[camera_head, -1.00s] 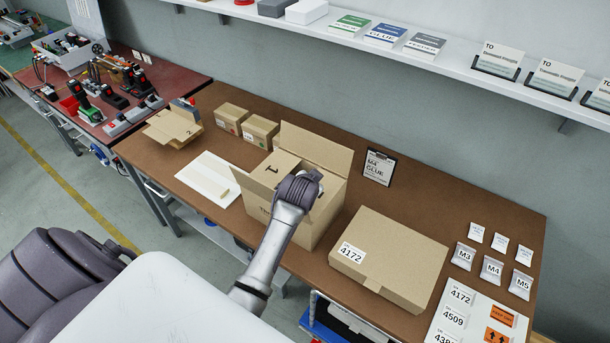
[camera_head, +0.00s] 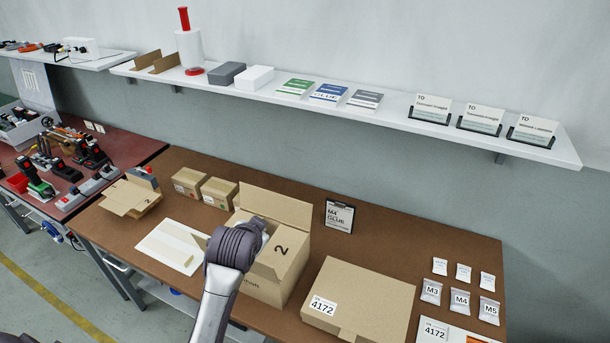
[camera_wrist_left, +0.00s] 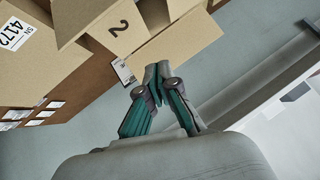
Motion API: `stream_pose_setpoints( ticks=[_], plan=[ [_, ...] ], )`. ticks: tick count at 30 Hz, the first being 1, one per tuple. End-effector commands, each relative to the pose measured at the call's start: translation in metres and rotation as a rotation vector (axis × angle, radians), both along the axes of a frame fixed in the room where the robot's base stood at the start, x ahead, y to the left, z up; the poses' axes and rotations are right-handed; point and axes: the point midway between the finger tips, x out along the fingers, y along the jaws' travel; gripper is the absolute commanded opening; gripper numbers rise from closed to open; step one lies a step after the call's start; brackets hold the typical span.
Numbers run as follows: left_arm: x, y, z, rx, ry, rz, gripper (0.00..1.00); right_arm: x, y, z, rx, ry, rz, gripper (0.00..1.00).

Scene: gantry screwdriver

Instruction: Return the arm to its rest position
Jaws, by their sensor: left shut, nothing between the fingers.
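My left arm comes in from the bottom edge in the head view, its wrist in front of an open cardboard box (camera_head: 263,290). The gripper's fingers are hidden there behind the wrist. In the left wrist view my left gripper (camera_wrist_left: 157,70) is shut and empty, its tips near the edge of a cardboard flap (camera_wrist_left: 170,42). I cannot tell whether they touch it. A panel marked 2 (camera_head: 283,250) shows on the box, and the box's back flap (camera_head: 275,207) stands up. My right gripper is in neither view.
A closed box labelled 4172 (camera_head: 365,298) lies right of the open box on the brown table (camera_head: 440,255). A clipboard (camera_head: 339,216), two small boxes and small labelled packets stand around. A white shelf (camera_head: 390,115) runs along the wall. A red tool table (camera_head: 120,155) is at left.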

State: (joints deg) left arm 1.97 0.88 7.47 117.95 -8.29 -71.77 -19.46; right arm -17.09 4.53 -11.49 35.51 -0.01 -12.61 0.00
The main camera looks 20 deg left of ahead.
Motion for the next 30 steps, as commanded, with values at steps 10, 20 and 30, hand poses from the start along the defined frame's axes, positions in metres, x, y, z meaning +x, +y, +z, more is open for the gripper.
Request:
stream_pose_setpoints(
  ticks=[10,20,30],
  plan=[
    [-0.060,-0.027,-0.034,-0.063,0.115,-0.016,0.00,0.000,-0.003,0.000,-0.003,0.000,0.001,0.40],
    [-0.177,-0.079,-0.071,-0.201,0.337,-0.029,0.00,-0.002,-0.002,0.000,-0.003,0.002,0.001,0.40],
    [-0.265,-0.112,-0.077,-0.298,0.509,-0.028,0.00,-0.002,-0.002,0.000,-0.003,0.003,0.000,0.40]
  ],
)
